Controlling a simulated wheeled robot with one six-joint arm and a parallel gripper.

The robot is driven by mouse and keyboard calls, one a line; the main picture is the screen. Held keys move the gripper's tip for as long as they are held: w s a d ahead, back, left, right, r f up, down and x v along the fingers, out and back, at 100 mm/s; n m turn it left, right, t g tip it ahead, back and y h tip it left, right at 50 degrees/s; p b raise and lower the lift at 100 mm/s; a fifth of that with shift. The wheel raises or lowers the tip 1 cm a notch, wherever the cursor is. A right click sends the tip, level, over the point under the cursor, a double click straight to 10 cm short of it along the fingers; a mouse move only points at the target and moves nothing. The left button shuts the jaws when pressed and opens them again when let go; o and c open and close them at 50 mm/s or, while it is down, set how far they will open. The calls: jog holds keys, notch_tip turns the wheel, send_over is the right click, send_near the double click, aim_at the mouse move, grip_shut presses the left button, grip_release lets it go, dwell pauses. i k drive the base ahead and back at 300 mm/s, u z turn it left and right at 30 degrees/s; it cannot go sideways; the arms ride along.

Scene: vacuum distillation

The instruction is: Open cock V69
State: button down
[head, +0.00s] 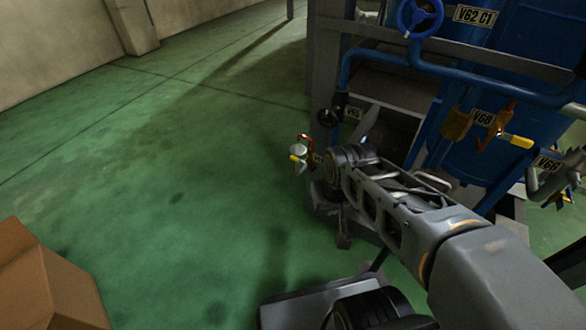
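A small cock (299,152) with a silver body, a yellow tip and an orange-red part stands left of my arm's end. A tag beside it is mostly covered by my arm, so I cannot read whether it says V69. No tag that I can read says V69.
Blue tank (540,60) and pipes on a grey frame (328,60) stand at right. A cardboard box (40,285) is lower left. The green floor is clear at left.

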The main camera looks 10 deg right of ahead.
aim_at(292, 157)
jog(key=u, duration=0.5)
jog(key=k, duration=1.2)
jog(key=u, duration=0.75)
jog(key=i, duration=1.15)
jog(key=z, duration=0.2)
